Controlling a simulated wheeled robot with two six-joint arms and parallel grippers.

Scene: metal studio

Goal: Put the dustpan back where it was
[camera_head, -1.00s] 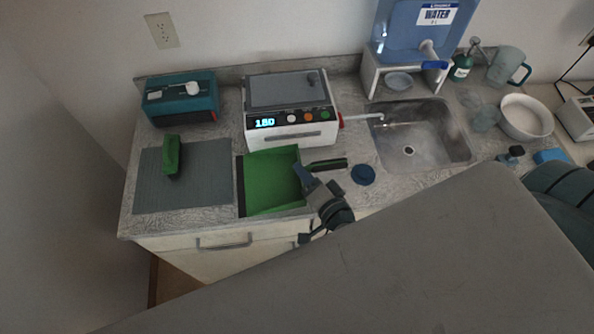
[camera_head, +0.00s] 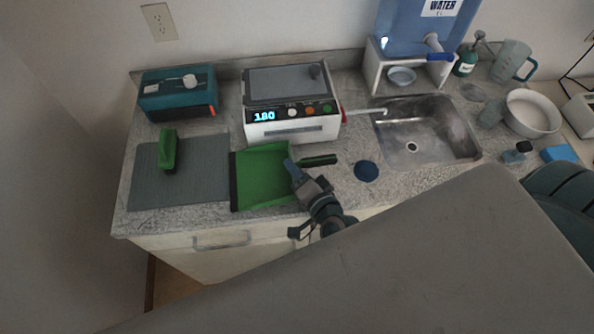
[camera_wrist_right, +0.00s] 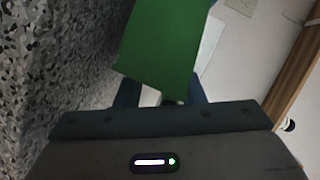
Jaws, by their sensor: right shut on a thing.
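The green dustpan (camera_head: 264,176) is at the front of the counter, its dark lip to the left beside the grey mat and its dark handle (camera_head: 318,160) pointing right. My right gripper (camera_head: 292,168) is shut on the dustpan at its right side, close to the handle. In the right wrist view the green dustpan (camera_wrist_right: 165,45) extends out from between the fingers (camera_wrist_right: 160,92); the exact grip point is hidden. I cannot tell whether the dustpan touches the counter. My left gripper is not in view.
A grey mat (camera_head: 200,187) with a green-topped brush (camera_head: 168,150) lies left of the dustpan. A white device (camera_head: 292,128) with a lit display stands behind it. A dark blue disc (camera_head: 366,171) and the sink (camera_head: 428,150) are to the right.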

